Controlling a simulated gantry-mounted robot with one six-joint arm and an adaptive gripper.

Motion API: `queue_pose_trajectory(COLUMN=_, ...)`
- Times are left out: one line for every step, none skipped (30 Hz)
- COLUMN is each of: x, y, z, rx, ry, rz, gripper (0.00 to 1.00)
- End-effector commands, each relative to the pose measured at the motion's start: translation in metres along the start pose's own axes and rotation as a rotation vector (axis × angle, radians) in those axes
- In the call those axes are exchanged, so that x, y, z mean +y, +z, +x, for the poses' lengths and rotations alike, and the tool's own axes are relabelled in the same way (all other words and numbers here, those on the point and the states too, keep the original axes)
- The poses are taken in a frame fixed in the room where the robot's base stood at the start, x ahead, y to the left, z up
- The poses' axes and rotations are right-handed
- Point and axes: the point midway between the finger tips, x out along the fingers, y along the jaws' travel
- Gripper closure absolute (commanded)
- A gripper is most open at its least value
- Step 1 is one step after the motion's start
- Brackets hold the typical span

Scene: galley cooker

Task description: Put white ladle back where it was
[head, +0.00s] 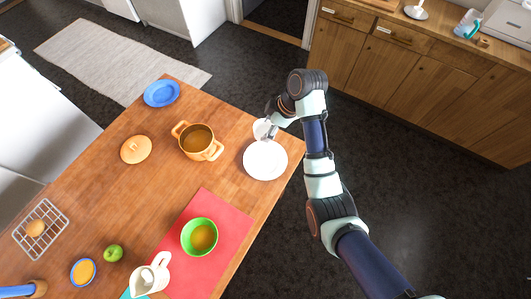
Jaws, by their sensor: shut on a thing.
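The white ladle (261,128) shows as a pale rounded shape at my gripper, partly hidden by it. My gripper (270,132) is shut on the ladle, over the table's right end. Just below it in the picture is a white plate (265,161); I cannot tell whether the ladle touches the plate. An orange pot (213,150) with brownish contents stands to the left of my gripper. A green bowl (187,234) with orange-yellow contents sits on a red mat (231,221).
An orange lid (136,150) and a blue plate (161,93) lie left of the pot. The wooden table (150,200) is clear mid-left.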

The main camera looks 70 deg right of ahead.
Motion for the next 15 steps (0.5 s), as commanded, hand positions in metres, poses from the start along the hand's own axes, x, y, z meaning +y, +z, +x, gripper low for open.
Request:
queue_pose_trajectory(x=-0.001, y=0.006, z=0.013, rx=-0.002, ry=-0.004, rz=0.002, gripper=0.74)
queue_pose_trajectory(x=-0.002, y=0.010, z=0.022, rx=-0.003, ry=-0.005, rz=0.002, gripper=0.74)
queue_pose_trajectory(x=-0.002, y=0.015, z=0.034, rx=-0.003, ry=-0.006, rz=0.003, gripper=0.74)
queue_pose_trajectory(x=-0.002, y=0.019, z=0.043, rx=-0.002, ry=-0.005, rz=0.003, gripper=0.74)
queue_pose_trajectory(x=-0.002, y=0.023, z=0.052, rx=-0.003, ry=-0.006, rz=0.003, gripper=0.74)
queue_pose_trajectory(x=-0.002, y=0.028, z=0.064, rx=-0.002, ry=-0.006, rz=0.002, gripper=0.74)
queue_pose_trajectory(x=-0.002, y=0.032, z=0.073, rx=-0.002, ry=-0.006, rz=0.003, gripper=0.74)
queue_pose_trajectory(x=-0.002, y=0.035, z=0.082, rx=-0.002, ry=-0.005, rz=0.003, gripper=0.74)
queue_pose_trajectory(x=-0.002, y=0.040, z=0.094, rx=-0.002, ry=-0.006, rz=0.002, gripper=0.74)
queue_pose_trajectory(x=-0.002, y=0.044, z=0.102, rx=-0.002, ry=-0.004, rz=0.002, gripper=0.74)
queue_pose_trajectory(x=-0.002, y=0.047, z=0.110, rx=-0.002, ry=-0.005, rz=0.003, gripper=0.74)
queue_pose_trajectory(x=-0.002, y=0.051, z=0.118, rx=-0.002, ry=-0.004, rz=0.003, gripper=0.74)
queue_pose_trajectory(x=-0.002, y=0.053, z=0.124, rx=-0.002, ry=-0.004, rz=0.002, gripper=0.74)
queue_pose_trajectory(x=-0.001, y=0.055, z=0.128, rx=-0.002, ry=-0.002, rz=0.001, gripper=0.74)
queue_pose_trajectory(x=-0.001, y=0.057, z=0.133, rx=-0.002, ry=-0.002, rz=0.001, gripper=0.74)
